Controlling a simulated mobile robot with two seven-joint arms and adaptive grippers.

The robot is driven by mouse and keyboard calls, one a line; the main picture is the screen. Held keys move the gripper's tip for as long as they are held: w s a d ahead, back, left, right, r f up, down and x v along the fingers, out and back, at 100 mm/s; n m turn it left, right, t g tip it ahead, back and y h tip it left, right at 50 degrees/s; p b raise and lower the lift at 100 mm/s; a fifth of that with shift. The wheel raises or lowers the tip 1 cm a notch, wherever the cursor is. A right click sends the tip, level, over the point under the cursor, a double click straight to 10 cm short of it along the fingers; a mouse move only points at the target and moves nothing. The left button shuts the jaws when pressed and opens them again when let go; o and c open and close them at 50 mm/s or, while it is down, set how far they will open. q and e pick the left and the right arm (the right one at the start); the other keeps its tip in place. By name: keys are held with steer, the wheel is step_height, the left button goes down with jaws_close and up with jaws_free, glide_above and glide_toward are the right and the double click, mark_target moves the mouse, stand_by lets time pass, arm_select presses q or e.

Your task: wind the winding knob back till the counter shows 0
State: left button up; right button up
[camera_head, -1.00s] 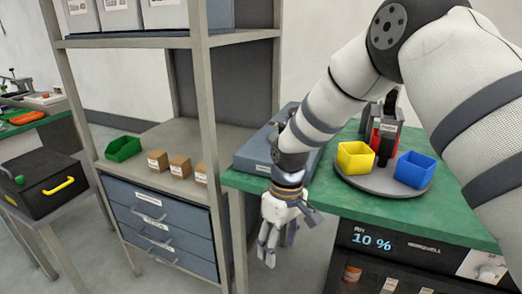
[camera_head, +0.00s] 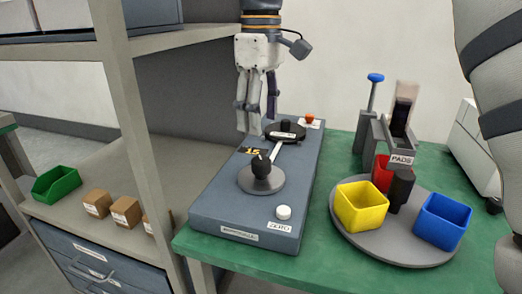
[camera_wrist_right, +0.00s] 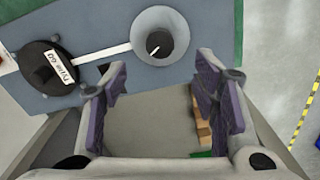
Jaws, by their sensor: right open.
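The winding device is a low blue-grey box (camera_head: 222,205) on the green bench. Its counter (camera_head: 252,151) appears to read 15. A black knob (camera_head: 261,166) stands on a grey disc at the front; a pale bar links it to a labelled black disc (camera_head: 286,131) with its own knob behind. I cannot tell for sure which is the winding knob. Both discs show in the right wrist view, grey (camera_wrist_right: 178,36) and black (camera_wrist_right: 45,68). My right gripper (camera_head: 257,122) points down, open and empty, near the box's rear left, apart from both knobs. My left gripper is out of view.
A white button (camera_head: 283,212) labelled ZERO is at the box's front; a red-orange one (camera_head: 309,118) is at its back. A turntable (camera_head: 400,250) with yellow (camera_head: 361,207) and blue (camera_head: 442,221) bins stands right. A shelf post (camera_head: 135,130) rises left.

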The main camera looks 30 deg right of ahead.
mark_target(262, 160)
step_height(262, 160, down, 10)
steer(key=shift+r, duration=0.2)
steer(key=shift+c, duration=0.5)
steer(key=c, duration=1.1)
